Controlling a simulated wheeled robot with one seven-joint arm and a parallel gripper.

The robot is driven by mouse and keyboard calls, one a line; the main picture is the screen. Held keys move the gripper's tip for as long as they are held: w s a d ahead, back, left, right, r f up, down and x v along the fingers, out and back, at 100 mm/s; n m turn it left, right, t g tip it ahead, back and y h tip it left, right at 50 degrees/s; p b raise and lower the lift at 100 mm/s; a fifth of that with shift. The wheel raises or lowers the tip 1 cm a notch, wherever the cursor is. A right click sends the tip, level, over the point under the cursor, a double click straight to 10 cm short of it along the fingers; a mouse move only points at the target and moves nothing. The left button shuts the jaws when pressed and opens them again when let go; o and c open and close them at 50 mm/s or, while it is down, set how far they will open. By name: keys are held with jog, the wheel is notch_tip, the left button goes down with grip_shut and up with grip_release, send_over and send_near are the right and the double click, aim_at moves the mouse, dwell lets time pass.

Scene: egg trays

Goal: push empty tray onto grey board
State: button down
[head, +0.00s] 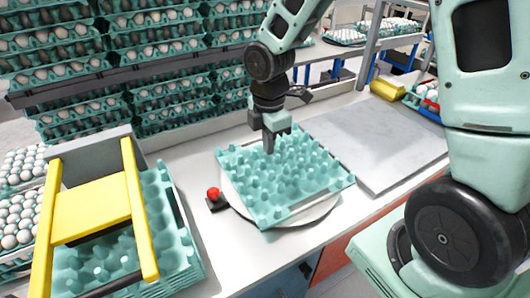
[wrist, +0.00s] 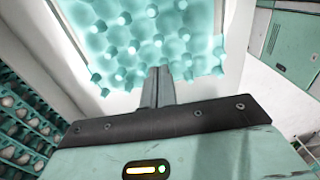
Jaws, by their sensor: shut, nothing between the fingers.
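The empty tray (head: 285,175) is a teal egg tray with pegs and no eggs. It lies on a round white plate (head: 322,212) in the middle of the counter. The grey board (head: 370,140) lies flat to its right. My gripper (head: 268,148) is shut and empty, pointing down at the tray's back left edge in the head view. In the wrist view the closed fingers (wrist: 157,75) are at the near edge of the tray (wrist: 140,35). I cannot tell whether they touch it.
A red button (head: 213,193) on a black base sits left of the plate. A yellow-handled frame (head: 92,208) stands over teal trays at the left. Stacked trays of eggs (head: 160,50) fill the back. A yellow object (head: 387,88) lies beyond the board. The board's top is clear.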

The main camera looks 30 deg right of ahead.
send_near(281, 177)
jog(key=a+f, duration=0.4)
jog(key=shift+s+a+f, duration=0.1)
jog(key=shift+a+f, duration=0.05)
jog(key=d, duration=0.1)
jog(key=d+p, duration=0.1)
jog(key=d, duration=0.1)
jog(key=shift+d+f+p, duration=0.1)
jog(key=shift+f+p, duration=0.15)
jog(key=shift+p, duration=0.05)
jog(key=shift+d+f, duration=0.1)
jog(key=shift+d, duration=0.35)
jog(key=d+p, duration=1.2)
jog(key=d, duration=2.5)
jog(key=shift+d, duration=0.15)
jog(key=shift+a, duration=0.2)
